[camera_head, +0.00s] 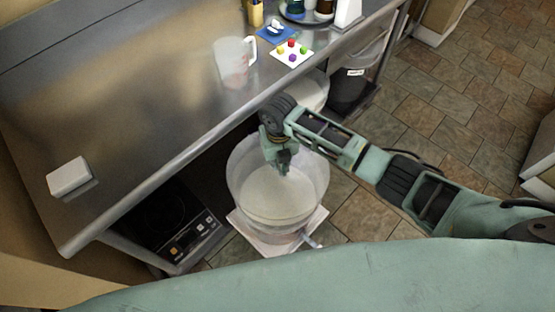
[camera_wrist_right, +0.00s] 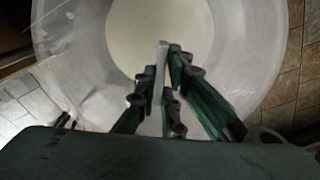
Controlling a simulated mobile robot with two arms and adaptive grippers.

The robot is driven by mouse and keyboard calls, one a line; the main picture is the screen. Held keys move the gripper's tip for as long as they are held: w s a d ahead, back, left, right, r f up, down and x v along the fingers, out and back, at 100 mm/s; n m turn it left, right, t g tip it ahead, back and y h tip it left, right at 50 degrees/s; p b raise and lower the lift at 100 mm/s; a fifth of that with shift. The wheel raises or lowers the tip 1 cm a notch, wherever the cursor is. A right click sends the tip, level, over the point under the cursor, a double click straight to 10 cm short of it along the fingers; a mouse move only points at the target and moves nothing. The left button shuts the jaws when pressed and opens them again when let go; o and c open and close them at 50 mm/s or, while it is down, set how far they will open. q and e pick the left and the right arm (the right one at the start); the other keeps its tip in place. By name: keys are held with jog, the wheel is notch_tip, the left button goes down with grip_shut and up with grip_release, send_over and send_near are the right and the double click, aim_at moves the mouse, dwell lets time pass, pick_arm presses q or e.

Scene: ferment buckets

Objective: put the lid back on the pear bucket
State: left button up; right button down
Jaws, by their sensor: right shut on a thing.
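A large translucent bucket (camera_head: 240,185) stands open on the floor in front of the steel table, with pale contents inside. Its inside also shows in the right wrist view (camera_wrist_right: 245,85). No pear marking can be made out on it. My right gripper (camera_head: 283,165) is over the bucket's mouth, pointing down. In the right wrist view my right gripper (camera_wrist_right: 165,95) is shut on a thin pale strip (camera_wrist_right: 160,65); what it belongs to is unclear. I cannot make out a loose lid. My left gripper is out of view.
A pale round bucket (camera_head: 316,92) is partly hidden behind my arm. A dark bin (camera_head: 350,90) stands beyond. A clear jug (camera_head: 230,62) and white box (camera_head: 69,176) are on the table.

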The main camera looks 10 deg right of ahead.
jog(key=shift+f+b, duration=2.3)
jog(key=shift+b, duration=0.05)
jog(key=shift+f+b, duration=0.4)
jog(key=shift+f, duration=0.45)
jog(key=shift+r+p, duration=0.1)
jog(key=shift+p, duration=0.3)
jog(key=shift+f, duration=0.2)
dwell(0.4)
jog(key=c, duration=1.8)
grip_release()
